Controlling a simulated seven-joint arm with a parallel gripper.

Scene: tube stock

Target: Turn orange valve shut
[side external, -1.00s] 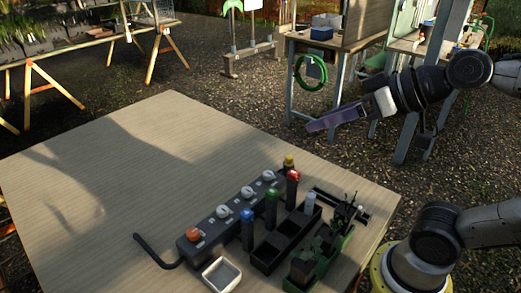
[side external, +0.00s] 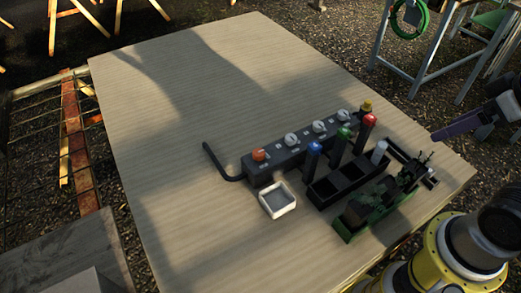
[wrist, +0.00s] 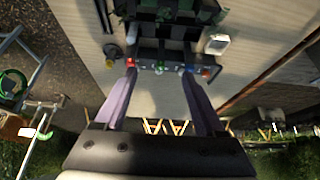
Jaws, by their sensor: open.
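The orange valve (side external: 259,155) is a round knob at the left end of a dark manifold block (side external: 272,172) on the wooden table. Several white knobs sit along the same block to its right. My gripper (side external: 436,136) has purple fingers and is at the right side, well away from the orange valve. In the wrist view my gripper (wrist: 158,78) is open, with nothing between its fingers.
Blue (side external: 312,160), green (side external: 341,145) and red-topped (side external: 364,132) tubes stand in front of the block. A black bin (side external: 337,184), a white-rimmed tray (side external: 278,200) and a green device (side external: 375,207) are nearby. A bent black pipe (side external: 220,165) leaves the block's left end. The table's far left is clear.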

